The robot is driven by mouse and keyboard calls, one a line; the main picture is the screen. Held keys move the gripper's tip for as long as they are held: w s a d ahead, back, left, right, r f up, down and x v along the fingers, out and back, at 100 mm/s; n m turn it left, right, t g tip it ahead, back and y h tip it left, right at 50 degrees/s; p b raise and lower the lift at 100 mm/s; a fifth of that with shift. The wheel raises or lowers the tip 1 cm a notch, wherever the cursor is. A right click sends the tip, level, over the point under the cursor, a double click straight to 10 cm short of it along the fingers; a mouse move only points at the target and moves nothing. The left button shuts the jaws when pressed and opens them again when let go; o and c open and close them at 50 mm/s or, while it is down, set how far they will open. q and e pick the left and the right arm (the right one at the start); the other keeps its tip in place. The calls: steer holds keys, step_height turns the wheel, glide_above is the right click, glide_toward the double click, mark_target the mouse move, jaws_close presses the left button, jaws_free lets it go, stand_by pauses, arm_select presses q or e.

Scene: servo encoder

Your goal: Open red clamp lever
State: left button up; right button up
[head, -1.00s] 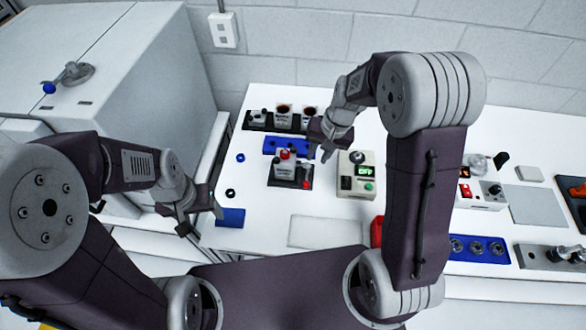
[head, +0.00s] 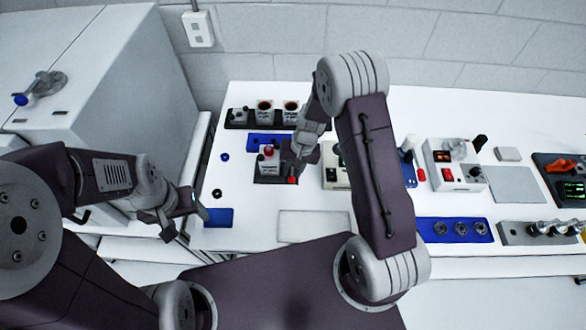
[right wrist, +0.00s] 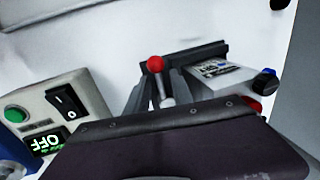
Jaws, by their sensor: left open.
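The red clamp lever's knob (head: 292,180) shows at the front right of a small dark fixture on the white table. In the right wrist view the red ball (right wrist: 155,63) tops a short grey stem. My right gripper (head: 300,160) is directly above and behind the lever. In the right wrist view its two dark fingers stand apart on either side of the stem, and contact cannot be told. The gripper body hides the lever's foot. My left gripper (head: 182,218) is open and empty at the table's left edge, away from the fixture.
A labelled white unit with a red knob (head: 269,150) stands on the fixture beside the lever. A control box reading OFF (right wrist: 50,140) is close on the other side. A blue tray (head: 262,142) lies behind. A pale plate (head: 313,227) lies in front.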

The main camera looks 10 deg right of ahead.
jaws_close()
stand_by(1.4)
